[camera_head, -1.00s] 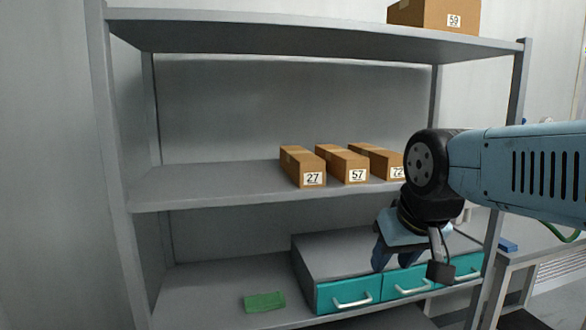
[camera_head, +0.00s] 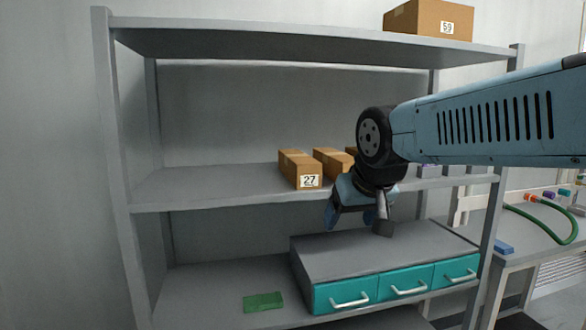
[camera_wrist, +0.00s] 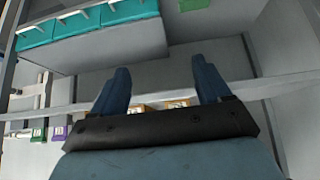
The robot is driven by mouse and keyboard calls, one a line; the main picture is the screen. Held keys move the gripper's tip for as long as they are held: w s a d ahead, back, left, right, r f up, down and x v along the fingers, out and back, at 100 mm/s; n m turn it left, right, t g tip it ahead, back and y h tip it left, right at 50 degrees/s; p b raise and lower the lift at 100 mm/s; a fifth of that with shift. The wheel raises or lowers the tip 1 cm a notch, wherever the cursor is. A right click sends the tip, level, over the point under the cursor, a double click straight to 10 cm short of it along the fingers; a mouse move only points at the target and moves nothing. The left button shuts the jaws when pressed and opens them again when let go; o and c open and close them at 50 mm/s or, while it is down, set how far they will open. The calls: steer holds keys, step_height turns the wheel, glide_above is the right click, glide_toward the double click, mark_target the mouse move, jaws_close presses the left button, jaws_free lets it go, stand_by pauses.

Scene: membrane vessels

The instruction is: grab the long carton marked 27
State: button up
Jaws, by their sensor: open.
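The long carton marked 27 (camera_head: 299,166) is brown with a white label on its front end. It lies on the middle shelf (camera_head: 215,190), leftmost in its row, its labelled end near the front edge. My gripper (camera_head: 342,215) is open and empty, in front of the shelf unit, lower than the carton and to its right. In the wrist view my gripper (camera_wrist: 161,70) shows both blue fingers apart. Two carton ends appear between and behind them; the right one (camera_wrist: 178,104) seems to be carton 27, but its label is too small to read.
The carton marked 57 (camera_head: 332,158) stands just right of 27, partly hidden by my arm; another behind is almost wholly hidden. A carton marked 59 (camera_head: 428,18) is on the top shelf. A teal drawer unit (camera_head: 345,258) and green item (camera_head: 263,302) are below. The middle shelf's left is clear.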

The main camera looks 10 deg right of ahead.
steer(key=o, duration=0.4)
steer(key=w+r+t, duration=0.2)
steer(key=w+r, duration=0.5)
steer(key=w, duration=0.6)
steer(key=shift+w+d+t, duration=0.15)
steer(key=shift+w+t, duration=0.2)
steer(key=shift+t, duration=0.05)
steer(key=t, duration=0.2)
glide_toward(299, 156)
steer(key=x, duration=0.4)
steer(key=shift+w+a, duration=0.2)
steer(key=shift+x, duration=2.7)
